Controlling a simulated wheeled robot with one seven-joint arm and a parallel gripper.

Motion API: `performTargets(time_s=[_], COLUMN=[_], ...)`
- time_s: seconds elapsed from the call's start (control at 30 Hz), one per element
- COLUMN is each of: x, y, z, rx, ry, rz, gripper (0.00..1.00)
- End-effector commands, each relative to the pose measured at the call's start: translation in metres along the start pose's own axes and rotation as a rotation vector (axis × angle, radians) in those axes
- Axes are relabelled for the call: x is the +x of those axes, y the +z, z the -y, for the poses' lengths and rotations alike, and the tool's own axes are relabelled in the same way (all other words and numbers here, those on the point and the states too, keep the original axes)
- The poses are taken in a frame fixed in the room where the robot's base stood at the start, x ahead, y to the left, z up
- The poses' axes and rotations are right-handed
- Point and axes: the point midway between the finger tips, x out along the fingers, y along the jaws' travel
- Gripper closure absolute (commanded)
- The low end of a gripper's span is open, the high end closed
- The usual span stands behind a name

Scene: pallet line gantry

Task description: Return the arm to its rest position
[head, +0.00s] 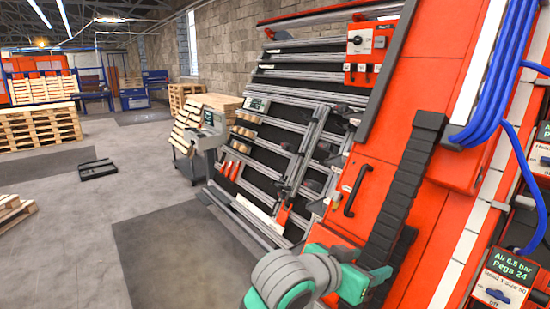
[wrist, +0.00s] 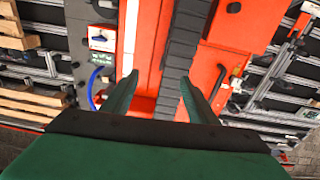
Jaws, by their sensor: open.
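My arm shows at the bottom of the head view as grey and green links in front of the orange machine (head: 425,90). Its gripper end cannot be made out there. In the wrist view my gripper (wrist: 158,98) has two green fingers set wide apart, with nothing between them. Behind the fingers are the orange machine body (wrist: 147,45) and a black cable chain (wrist: 183,50). I cannot tell how far the fingertips are from the machine.
A slatted rack with metal rails (head: 285,110) leans beside the machine. Blue hoses (head: 497,75) hang at the right. Stacked pallets (head: 40,127) stand at the left, and a black flat object (head: 97,168) lies on the floor. The grey floor at left centre is mostly clear.

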Motion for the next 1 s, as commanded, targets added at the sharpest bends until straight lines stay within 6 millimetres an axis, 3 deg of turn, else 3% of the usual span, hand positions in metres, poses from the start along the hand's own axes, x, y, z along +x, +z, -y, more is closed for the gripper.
performTargets(time_s=[0.37,0.57,0.77,1.0], x=[0.015,0.025,0.030,0.029], y=[0.006,0.021,0.049,0.100], z=[-0.001,0.004,0.013,0.024], rx=[-0.118,-0.240,-0.365,-0.499], ry=[0.018,0.005,-0.044,-0.146], rz=[-0.155,-0.290,-0.413,-0.520], gripper=[0.47,0.47,0.47,0.47])
